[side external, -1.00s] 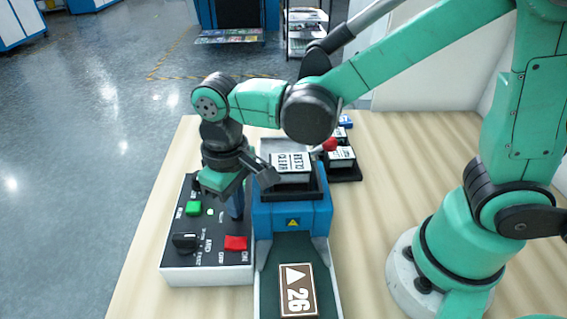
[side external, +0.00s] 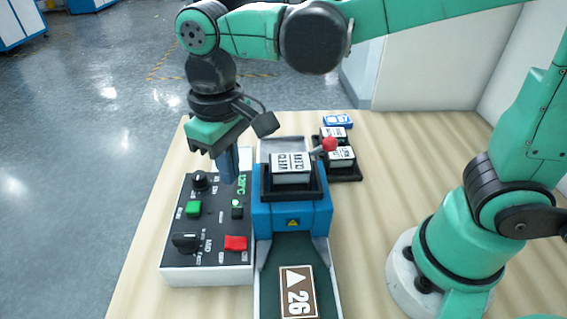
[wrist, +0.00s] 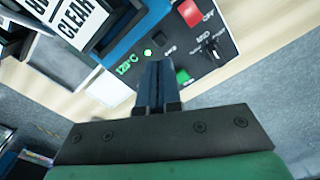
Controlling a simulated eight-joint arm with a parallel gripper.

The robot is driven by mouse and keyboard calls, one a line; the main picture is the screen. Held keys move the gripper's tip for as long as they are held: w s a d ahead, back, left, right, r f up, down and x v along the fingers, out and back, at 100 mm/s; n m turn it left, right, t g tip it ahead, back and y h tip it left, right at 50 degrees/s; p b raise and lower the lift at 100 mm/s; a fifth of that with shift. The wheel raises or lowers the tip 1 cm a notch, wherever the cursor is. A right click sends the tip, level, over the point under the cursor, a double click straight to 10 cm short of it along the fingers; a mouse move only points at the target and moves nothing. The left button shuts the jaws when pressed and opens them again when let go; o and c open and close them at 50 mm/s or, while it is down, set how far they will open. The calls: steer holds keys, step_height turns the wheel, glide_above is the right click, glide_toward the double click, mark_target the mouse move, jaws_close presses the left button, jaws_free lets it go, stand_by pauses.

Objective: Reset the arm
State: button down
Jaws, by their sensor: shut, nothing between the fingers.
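My gripper (side external: 228,166) is shut and empty, pointing down above the back part of the control panel (side external: 208,262). In the wrist view its closed fingers (wrist: 158,84) hang over the panel near the green display. The panel carries a green button (side external: 193,209), a red button (side external: 236,243), black knobs (side external: 185,242) and a green-lit temperature readout (side external: 241,184).
A brown sign with an arrow and 26 (side external: 299,291) lies on the machine's front belt. A black tray (side external: 350,174) with labelled rolls and a blue item (side external: 338,121) sit behind to the right. The wooden table (side external: 385,165) is clear between the tray and my base.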

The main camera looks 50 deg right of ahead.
steer(key=d+t, duration=0.1)
steer(key=d, duration=0.1)
steer(key=d+m+t, duration=0.1)
steer(key=d, duration=0.2)
steer(key=d+r+t, duration=0.1)
steer(key=d, duration=0.1)
steer(key=shift+s+d+m+t+y, duration=0.1)
steer(key=shift+d+m+t+y, duration=0.05)
steer(key=shift+m+t+y, duration=0.2)
steer(key=s+d+f+m+t, duration=0.1)
steer(key=d+t, duration=0.2)
steer(key=d, duration=0.3)
steer(key=shift+s+d, duration=0.2)
steer(key=shift+s, duration=0.05)
